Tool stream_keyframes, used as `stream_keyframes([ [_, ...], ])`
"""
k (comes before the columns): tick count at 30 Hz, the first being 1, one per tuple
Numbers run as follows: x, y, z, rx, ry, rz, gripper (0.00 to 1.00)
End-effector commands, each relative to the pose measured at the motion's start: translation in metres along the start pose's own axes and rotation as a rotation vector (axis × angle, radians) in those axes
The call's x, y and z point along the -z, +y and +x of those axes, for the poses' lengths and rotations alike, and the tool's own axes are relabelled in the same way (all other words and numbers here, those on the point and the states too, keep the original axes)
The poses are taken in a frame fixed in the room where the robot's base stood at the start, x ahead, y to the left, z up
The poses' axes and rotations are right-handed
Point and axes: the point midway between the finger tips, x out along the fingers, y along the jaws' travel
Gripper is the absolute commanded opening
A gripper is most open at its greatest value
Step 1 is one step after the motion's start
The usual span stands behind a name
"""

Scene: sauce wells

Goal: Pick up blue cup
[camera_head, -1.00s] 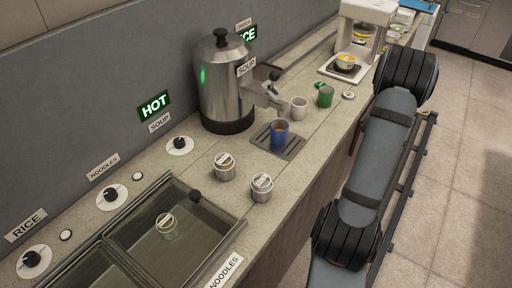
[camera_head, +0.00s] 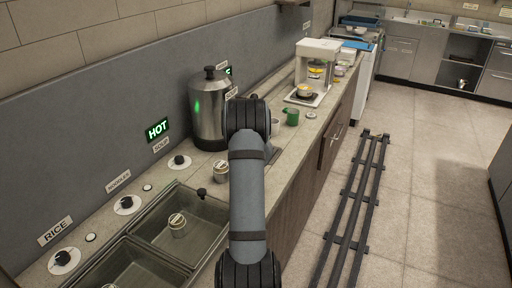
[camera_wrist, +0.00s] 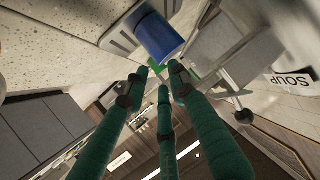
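The blue cup (camera_wrist: 158,38) shows in the wrist view at the top centre, on or close to the grey drip tray (camera_wrist: 122,40). The gripper itself is hidden in the head view.
The steel soup urn (camera_head: 208,112) stands against the wall, beside my arm. A green cup (camera_head: 292,117) is farther along the counter, before a white machine (camera_head: 317,62). A lidded tub (camera_head: 221,171) and sunken basins (camera_head: 205,222) are nearer. A floor rail (camera_head: 350,210) runs right.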

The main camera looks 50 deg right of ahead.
Motion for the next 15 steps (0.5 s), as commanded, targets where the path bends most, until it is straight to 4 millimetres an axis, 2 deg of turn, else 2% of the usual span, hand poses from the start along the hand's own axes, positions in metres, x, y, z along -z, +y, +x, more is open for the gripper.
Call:
stream_keyframes([
  [7, 0.003, 0.001, 0.017, 0.000, -0.001, -0.001, 0.25],
  [15, 0.005, 0.004, 0.052, 0.001, 0.000, -0.001, 0.25],
])
